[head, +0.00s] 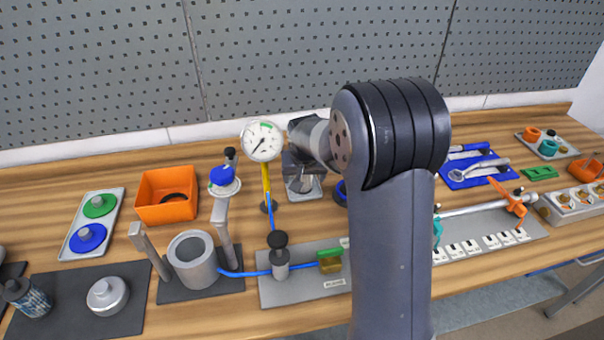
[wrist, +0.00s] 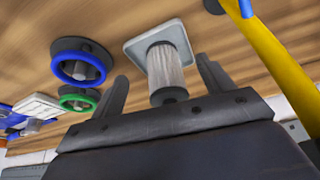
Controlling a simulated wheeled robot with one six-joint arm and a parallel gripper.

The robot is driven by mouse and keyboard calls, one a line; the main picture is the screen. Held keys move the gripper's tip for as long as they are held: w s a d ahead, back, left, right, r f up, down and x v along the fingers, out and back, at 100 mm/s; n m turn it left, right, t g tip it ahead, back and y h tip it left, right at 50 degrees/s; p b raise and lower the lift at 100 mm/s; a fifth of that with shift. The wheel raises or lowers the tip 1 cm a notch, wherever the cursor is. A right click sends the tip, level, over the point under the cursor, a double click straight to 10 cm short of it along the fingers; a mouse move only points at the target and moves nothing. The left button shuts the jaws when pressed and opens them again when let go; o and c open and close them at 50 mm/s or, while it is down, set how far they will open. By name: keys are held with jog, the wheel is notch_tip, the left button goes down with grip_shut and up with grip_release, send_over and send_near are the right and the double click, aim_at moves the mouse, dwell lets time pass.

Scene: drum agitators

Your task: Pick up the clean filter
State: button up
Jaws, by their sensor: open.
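A pale pleated cylinder, the likely clean filter (wrist: 166,68), stands on a light square plate (wrist: 133,47) in the wrist view. It has a dark grey end cap nearest my gripper. My gripper (wrist: 161,71) is open, with one finger on each side of the filter in the picture. Gaps show between the filter and both fingers. In the head view, my gripper (head: 300,160) is over the plate (head: 303,193) at mid-bench. There, my arm and gripper largely hide the filter.
A gauge (head: 262,140) on a yellow post (head: 266,182) stands close left of my gripper; the post (wrist: 272,55) also shows in the wrist view. Blue (wrist: 78,64) and green (wrist: 78,98) ringed parts lie beside the plate. An orange bin (head: 165,213) sits further left.

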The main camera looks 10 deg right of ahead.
jog(key=w, duration=0.1)
jog(key=w+p, duration=0.1)
jog(key=w, duration=0.1)
jog(key=w+d, duration=0.1)
jog(key=w, duration=0.1)
jog(key=shift+w+p, duration=0.15)
jog(key=shift+p, duration=0.2)
jog(key=shift+w+f, duration=0.15)
jog(key=shift+w, duration=0.05)
jog(key=shift+w+f+p, duration=0.15)
jog(key=shift+f+p, duration=0.15)
jog(key=shift+f, duration=0.15)
jog(key=shift+c, duration=0.5)
jog(key=c, duration=1.1)
